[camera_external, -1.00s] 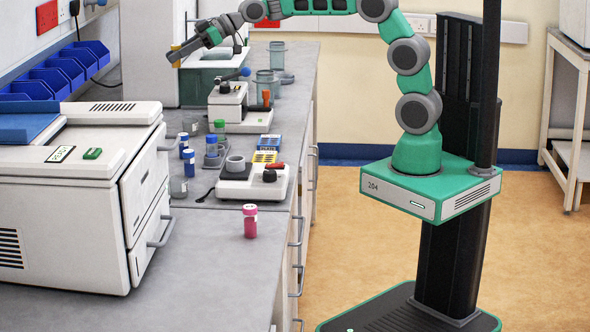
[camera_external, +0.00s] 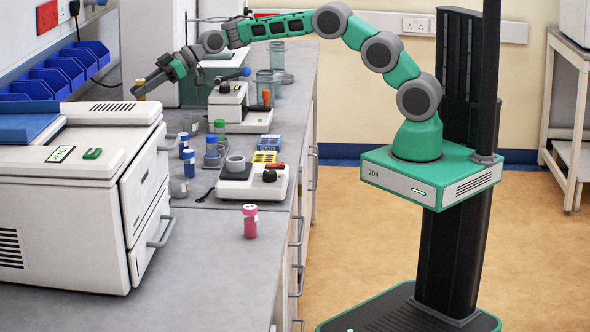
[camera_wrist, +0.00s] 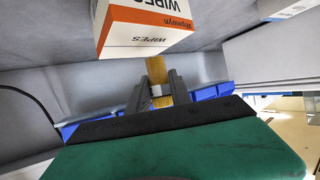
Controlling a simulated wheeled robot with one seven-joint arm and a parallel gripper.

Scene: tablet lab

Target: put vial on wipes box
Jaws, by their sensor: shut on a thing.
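My gripper (camera_wrist: 162,92) is shut on an amber vial (camera_wrist: 157,70) with a pale band, between its two fingers. In the external view my gripper (camera_external: 146,86) is at the far left end of my arm, just above the rear of the white bench machine, and a small amber part of the vial (camera_external: 139,82) shows at its tip. The white and orange wipes box (camera_wrist: 145,32) is close beyond the vial in the wrist view. I cannot tell whether they touch. I do not find the box in the external view; the machine may hide it.
The white machine (camera_external: 75,200) fills the bench's left side. Blue bins (camera_external: 60,72) hang on the wall behind it. A pink-red vial (camera_external: 250,222), blue-capped vials (camera_external: 188,160) and a small white device (camera_external: 252,185) stand on the bench.

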